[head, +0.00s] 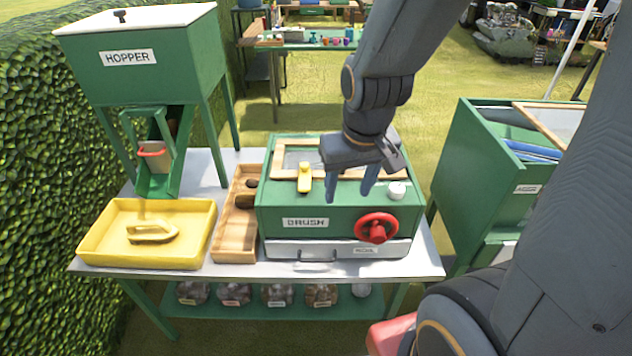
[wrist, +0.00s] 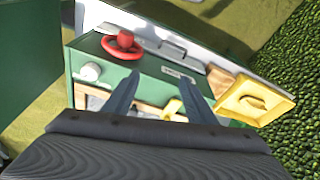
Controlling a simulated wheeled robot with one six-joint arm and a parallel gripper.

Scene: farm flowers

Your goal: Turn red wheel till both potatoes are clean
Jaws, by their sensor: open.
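The red wheel (head: 376,228) is on the front right of the green box labelled BRUSH (head: 275,222). In the wrist view the wheel (wrist: 122,43) is at the upper left, beyond my fingertips. My gripper (head: 349,188) is open and empty above the box top, behind and a little left of the wheel, apart from it. Its fingers also show in the wrist view (wrist: 158,77). Dark brown lumps (head: 245,201), possibly potatoes, lie in the wooden trough (head: 231,240) left of the box. Whether they are clean, or whether potatoes are inside the box, I cannot tell.
A white knob (head: 397,190) and a yellow handle (head: 304,178) stand up from the box top. A yellow tray (head: 95,245) is on the table's left, below the green hopper (head: 150,80). A green bin (head: 480,165) stands to the right.

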